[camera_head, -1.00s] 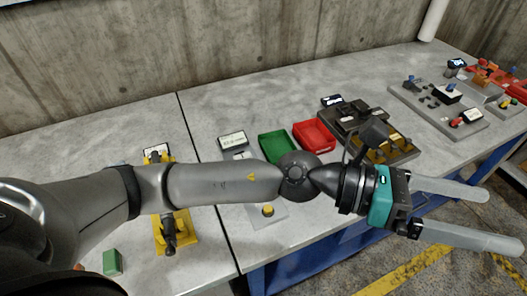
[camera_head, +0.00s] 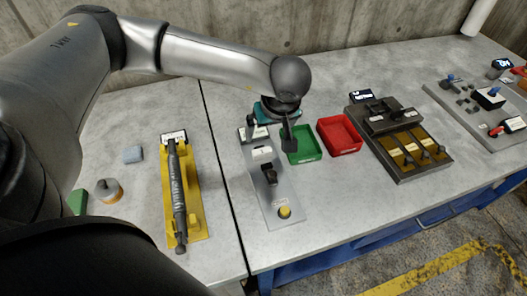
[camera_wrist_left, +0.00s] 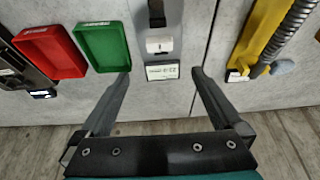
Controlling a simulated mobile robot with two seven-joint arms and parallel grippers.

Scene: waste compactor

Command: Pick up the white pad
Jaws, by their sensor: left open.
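The white pad (camera_head: 262,152) is a small pale block on a narrow grey panel (camera_head: 277,180). In the left wrist view the white pad (camera_wrist_left: 159,45) lies just beyond the fingertips, with a black-and-white label (camera_wrist_left: 162,72) on its near side. My left gripper (camera_head: 270,140) is open and empty, over the back end of the panel. In the left wrist view its fingers (camera_wrist_left: 161,73) spread to either side of the panel's end, apart from the pad. My right gripper is not in view.
A green tray (camera_head: 302,158) and a red tray (camera_head: 340,150) stand right of the panel. A dark device (camera_head: 400,150) stands further right.

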